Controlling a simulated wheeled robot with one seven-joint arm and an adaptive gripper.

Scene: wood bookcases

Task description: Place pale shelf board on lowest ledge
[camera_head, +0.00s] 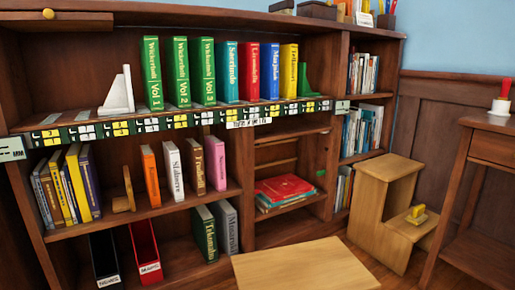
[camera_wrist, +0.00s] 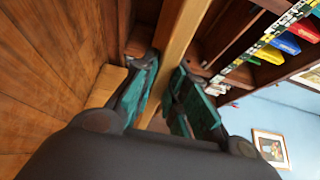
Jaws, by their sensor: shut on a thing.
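The pale shelf board (camera_head: 305,268) shows flat at the bottom middle of the head view, in front of the bookcase; its near end is cut off by the frame. In the wrist view the board (camera_wrist: 184,28) appears edge-on as a long pale strip between the teal fingers. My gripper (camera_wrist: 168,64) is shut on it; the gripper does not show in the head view. The bookcase's middle bay (camera_head: 290,228) has a low bare space, below a shelf (camera_head: 318,197) carrying red books. The board appears apart from the bay, though depth is hard to judge.
A wooden step stool (camera_head: 385,180) with a yellow item stands right of the bookcase, beside a desk (camera_head: 485,150). Left-bay shelves hold several books, with black and red file holders (camera_head: 146,250) low down. A patterned strip (camera_head: 170,122) crosses the upper shelf edge.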

